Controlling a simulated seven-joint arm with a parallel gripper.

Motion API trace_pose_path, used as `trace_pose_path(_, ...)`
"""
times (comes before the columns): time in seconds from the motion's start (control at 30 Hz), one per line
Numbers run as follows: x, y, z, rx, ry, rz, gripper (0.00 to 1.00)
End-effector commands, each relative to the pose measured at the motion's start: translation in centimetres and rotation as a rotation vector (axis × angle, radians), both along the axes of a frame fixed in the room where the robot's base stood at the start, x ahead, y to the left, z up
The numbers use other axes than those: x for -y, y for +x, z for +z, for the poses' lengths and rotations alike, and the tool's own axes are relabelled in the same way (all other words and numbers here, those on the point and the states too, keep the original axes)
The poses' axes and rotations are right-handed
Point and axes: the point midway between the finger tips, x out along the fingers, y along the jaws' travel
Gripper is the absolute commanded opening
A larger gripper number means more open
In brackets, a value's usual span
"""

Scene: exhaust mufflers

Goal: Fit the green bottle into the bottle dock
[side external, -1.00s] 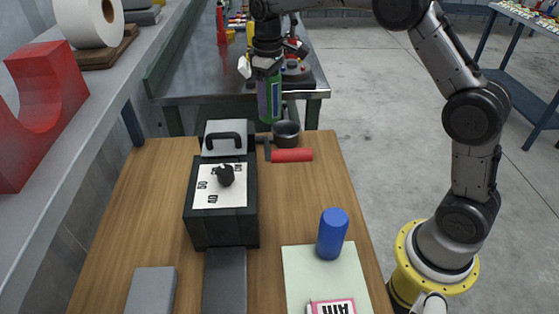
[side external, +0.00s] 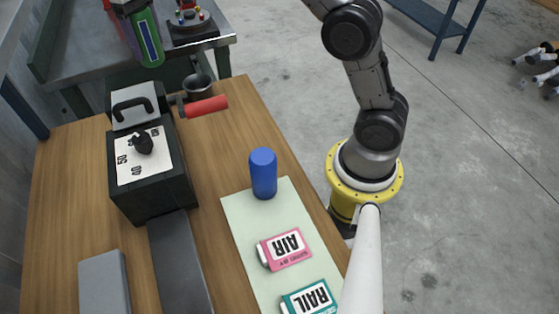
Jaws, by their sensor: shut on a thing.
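The green bottle (side external: 149,42), with a dark blue and purple label, hangs in the air at the top left of the side external view, above the far end of the wooden table. My gripper (side external: 128,6) is shut on its upper end, and the picture's top edge cuts the gripper off. A dark round open cup (side external: 199,88), which may be the bottle dock, stands at the table's far edge. The bottle is apart from it, up and to the left in the picture.
A red-handled tool (side external: 206,106) lies in front of the cup. A black box with a dial (side external: 142,143) and a blue cylinder (side external: 263,173) stand nearer. AIR (side external: 285,248) and RAIL (side external: 311,298) boxes lie on a pale mat (side external: 243,230). A metal bench (side external: 82,58) is behind.

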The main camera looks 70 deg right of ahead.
Motion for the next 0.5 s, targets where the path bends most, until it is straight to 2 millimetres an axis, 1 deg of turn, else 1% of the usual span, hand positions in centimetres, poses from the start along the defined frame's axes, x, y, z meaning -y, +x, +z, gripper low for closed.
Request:
trace_pose_path(0.17, 0.9, -2.0, 0.6, 0.005, 0.0, -0.029, 0.06)
trace_pose_path(0.27, 1.4, -3.6, 0.7, 0.004, 0.0, -0.052, 0.06)
trace_pose_path(0.37, 2.0, -5.7, 0.8, 0.005, 0.0, -0.079, 0.06)
trace_pose_path(0.5, 2.8, -8.9, 0.6, 0.005, 0.0, -0.117, 0.06)
